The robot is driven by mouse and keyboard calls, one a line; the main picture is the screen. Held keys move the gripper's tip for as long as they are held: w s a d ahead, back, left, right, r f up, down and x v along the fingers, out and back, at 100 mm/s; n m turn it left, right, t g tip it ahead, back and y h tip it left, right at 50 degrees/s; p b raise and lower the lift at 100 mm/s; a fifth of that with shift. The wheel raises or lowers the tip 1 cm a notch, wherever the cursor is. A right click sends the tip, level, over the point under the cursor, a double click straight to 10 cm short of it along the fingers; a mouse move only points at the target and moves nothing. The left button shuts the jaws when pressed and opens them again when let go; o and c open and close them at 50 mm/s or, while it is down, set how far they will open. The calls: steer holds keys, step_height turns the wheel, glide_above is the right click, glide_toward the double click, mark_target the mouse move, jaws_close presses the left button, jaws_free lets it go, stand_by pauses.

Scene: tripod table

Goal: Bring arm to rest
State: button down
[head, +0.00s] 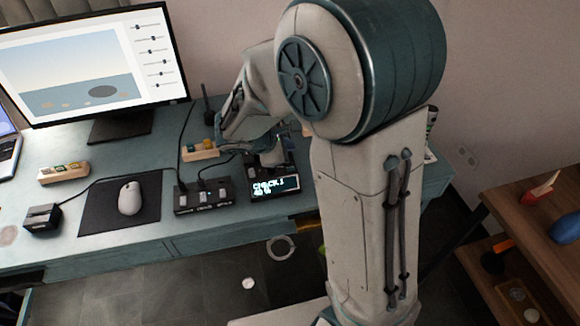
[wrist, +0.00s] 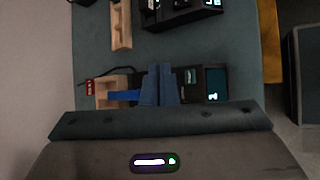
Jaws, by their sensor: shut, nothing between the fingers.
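My gripper (wrist: 159,70) shows in the wrist view with its two blue-grey fingers together and nothing between them. It is above the teal desk (wrist: 185,50). In the head view my arm folds over the desk's right part, and the fingertips are hard to make out there. Below the fingers in the wrist view are a wooden holder (wrist: 102,90) with a blue piece (wrist: 123,96) and a dark device with a lit screen (wrist: 215,84). The fingers partly cover these, and I cannot tell whether they touch anything.
In the head view a monitor (head: 95,60), a mouse (head: 130,198) on a dark pad, a wooden block (head: 63,172), a black switch box (head: 203,195) and a lit display (head: 275,187) stand on the desk. A wooden shelf (head: 530,215) is at the right. Several small things lie on the floor.

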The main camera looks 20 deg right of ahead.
steer(key=shift+r, duration=0.1)
stand_by(0.3)
steer(key=s+r+m+g+y+p, duration=0.1)
steer(key=s+r+m+y+p, duration=0.1)
steer(key=s+r+m, duration=0.3)
steer(key=s+r+m+g+y+p, duration=0.1)
steer(key=s+r+m+y+p, duration=0.2)
steer(key=s+m, duration=0.8)
steer(key=s+r+y, duration=0.2)
steer(key=s+r, duration=0.1)
steer(key=s, duration=0.1)
steer(key=shift+d+g, duration=0.3)
steer(key=shift+d, duration=0.1)
